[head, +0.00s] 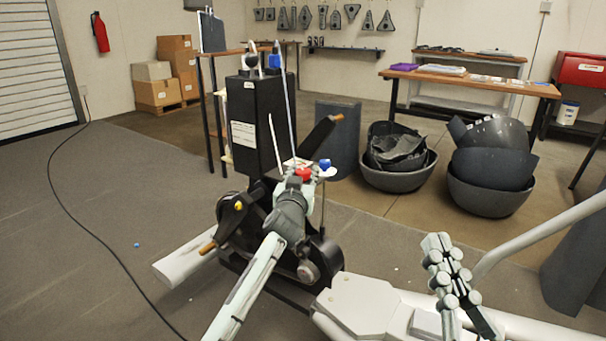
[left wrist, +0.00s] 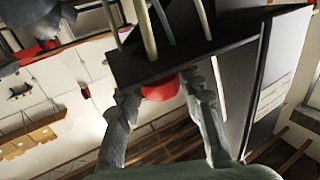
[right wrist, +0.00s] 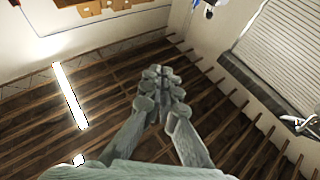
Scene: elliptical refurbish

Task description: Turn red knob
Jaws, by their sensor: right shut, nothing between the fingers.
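The red knob (head: 303,174) is on the black machine (head: 257,125), just past the tip of my left gripper (head: 293,186) in the head view. In the left wrist view the red knob (left wrist: 160,87) lies between the two fingers of my left gripper (left wrist: 160,92), one finger on each side. The fingers are apart and close to its sides; I cannot tell whether they touch it. My right gripper (head: 450,270) is shut and empty, held up at the right, away from the machine. Its fingertips (right wrist: 163,82) meet in the right wrist view.
Thin upright rods and a dark lever with a wooden end (head: 325,130) stand near the knob. A blue knob (head: 325,164) is just right of the red one. Black bins (head: 490,195) stand further back right. A black cable (head: 75,235) crosses the open floor at left.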

